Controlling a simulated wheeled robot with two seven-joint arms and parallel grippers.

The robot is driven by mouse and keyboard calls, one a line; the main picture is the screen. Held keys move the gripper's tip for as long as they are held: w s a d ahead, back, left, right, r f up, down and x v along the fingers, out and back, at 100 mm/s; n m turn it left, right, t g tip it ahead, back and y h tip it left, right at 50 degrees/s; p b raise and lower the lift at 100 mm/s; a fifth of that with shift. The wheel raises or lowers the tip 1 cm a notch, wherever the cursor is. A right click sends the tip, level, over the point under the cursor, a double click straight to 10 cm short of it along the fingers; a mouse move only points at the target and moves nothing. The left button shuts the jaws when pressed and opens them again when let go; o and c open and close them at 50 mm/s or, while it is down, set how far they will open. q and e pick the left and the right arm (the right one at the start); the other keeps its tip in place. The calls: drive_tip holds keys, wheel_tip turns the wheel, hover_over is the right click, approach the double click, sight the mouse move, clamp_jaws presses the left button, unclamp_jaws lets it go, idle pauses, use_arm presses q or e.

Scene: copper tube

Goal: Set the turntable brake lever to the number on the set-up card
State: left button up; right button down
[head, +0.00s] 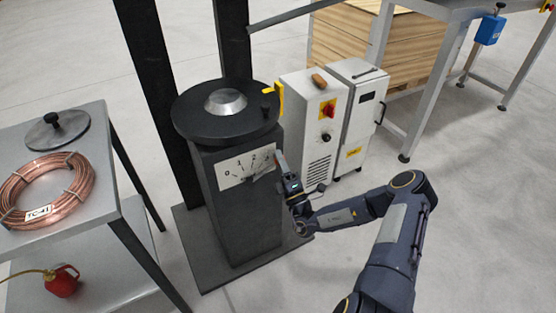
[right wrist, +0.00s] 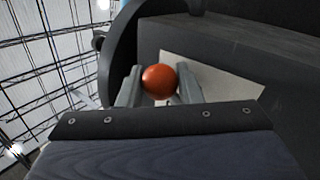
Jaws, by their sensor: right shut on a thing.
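The turntable (head: 190,117) is a round black disc on a dark pedestal, with a metal hub on top. A white scale plate (head: 232,170) on the pedestal's front reads 0, 1, 2 and on to the right, where the gripper partly hides it. My right gripper (head: 282,168) is at the plate's right edge. In the right wrist view my right gripper (right wrist: 159,88) is shut on the brake lever's orange ball knob (right wrist: 159,81). The lever's exact number cannot be read. I cannot make out a set-up card. My left gripper is out of view.
A grey table (head: 112,185) at left holds a copper coil (head: 75,200) tagged TC-41 and a dark lid (head: 58,131); a red oil can (head: 62,281) is below. A white cabinet (head: 308,140) stands close behind my right gripper. Floor is free at the right.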

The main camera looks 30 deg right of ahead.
drive_tip(key=shift+f, duration=0.15)
drive_tip(key=c, duration=1.3)
unclamp_jaws()
drive_tip(key=shift+d, duration=0.1)
drive_tip(key=shift+c, duration=0.2)
drive_tip(key=v, duration=0.8)
